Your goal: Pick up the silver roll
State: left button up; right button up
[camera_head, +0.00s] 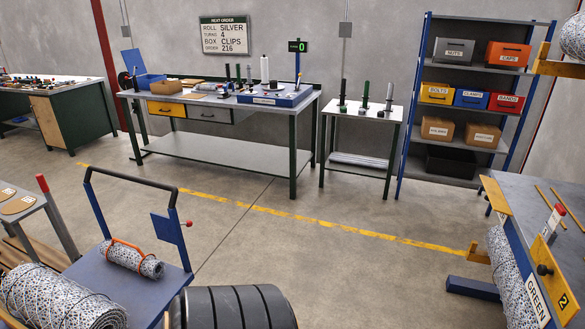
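A small roll (132,259) of pale speckled mesh with an orange strap or handle lies on a blue cart (104,288) at the lower left. A larger speckled roll (60,300) lies at the bottom left corner. Another speckled roll (508,278) shows at the right under the blue panel marked GREEN (536,298). Part of one more round roll (572,36) is cut off at the top right. All look similarly white, blue and brown, so I cannot tell which is silver. Neither of my grippers is in view.
A workbench (215,153), a small table (361,112) and a blue shelf with labelled bins (427,171) stand along the back wall. The concrete floor (330,262) in the middle is clear, crossed by a yellow line.

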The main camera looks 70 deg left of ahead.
aim_at(138, 261)
jog(key=u, duration=3.55)
